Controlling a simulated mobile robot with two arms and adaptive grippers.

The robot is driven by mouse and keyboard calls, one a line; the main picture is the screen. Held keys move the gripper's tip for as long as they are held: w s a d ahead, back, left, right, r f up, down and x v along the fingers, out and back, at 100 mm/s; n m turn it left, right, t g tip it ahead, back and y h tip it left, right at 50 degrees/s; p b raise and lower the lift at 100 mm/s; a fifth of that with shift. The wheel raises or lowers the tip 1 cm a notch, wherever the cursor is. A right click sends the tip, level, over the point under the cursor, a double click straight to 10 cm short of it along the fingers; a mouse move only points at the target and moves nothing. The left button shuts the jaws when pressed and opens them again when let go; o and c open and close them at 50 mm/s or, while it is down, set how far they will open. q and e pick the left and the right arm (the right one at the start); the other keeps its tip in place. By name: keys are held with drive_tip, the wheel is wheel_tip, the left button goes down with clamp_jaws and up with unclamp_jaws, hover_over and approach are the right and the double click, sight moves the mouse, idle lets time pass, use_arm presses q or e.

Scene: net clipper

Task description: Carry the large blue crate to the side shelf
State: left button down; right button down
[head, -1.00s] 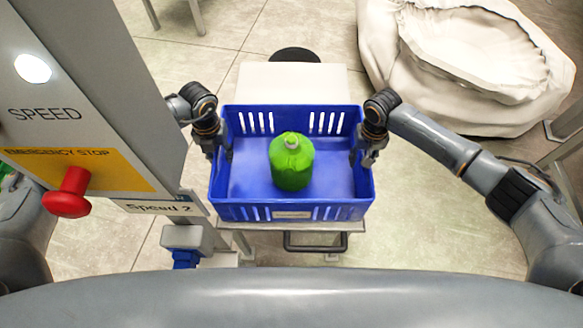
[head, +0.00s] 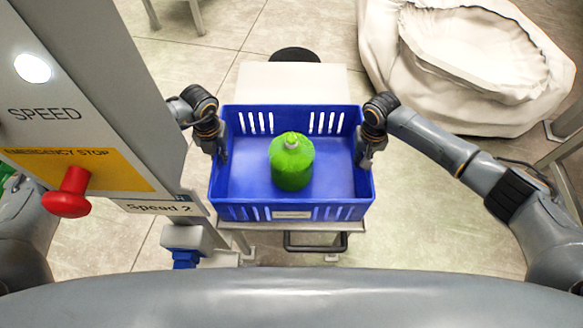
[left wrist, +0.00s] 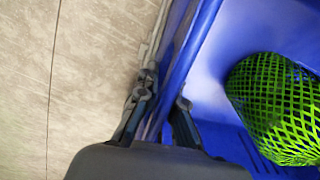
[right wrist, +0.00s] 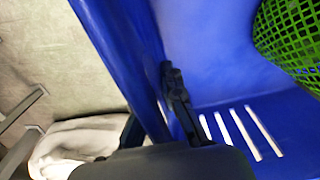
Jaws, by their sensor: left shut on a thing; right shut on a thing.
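The large blue crate (head: 243,212) sits on a small stand in the middle of the head view, with a green net-wrapped bottle-like item (head: 292,162) inside it. My left gripper (head: 221,155) is shut on the crate's left wall, with one finger inside and one outside. The left wrist view shows that wall (left wrist: 190,45) between the fingers (left wrist: 162,105). My right gripper (head: 366,158) is shut on the crate's right wall. In the right wrist view one finger is inside the wall (right wrist: 115,40); the outer finger is mostly hidden. The side shelf cannot be identified.
A grey machine column (head: 95,90) with a red emergency stop button (head: 68,192) stands close on the left. A large off-white sack (head: 470,60) lies at the back right. A pale flat top (head: 293,83) is just behind the crate. Open floor (head: 440,230) shows at the right.

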use_arm(q)
drive_tip(key=shift+w+r, duration=0.15)
drive_tip(key=shift+r, duration=0.1)
use_arm(e)
drive_tip(key=shift+w+r, duration=0.15)
drive_tip(key=shift+r, duration=0.15)
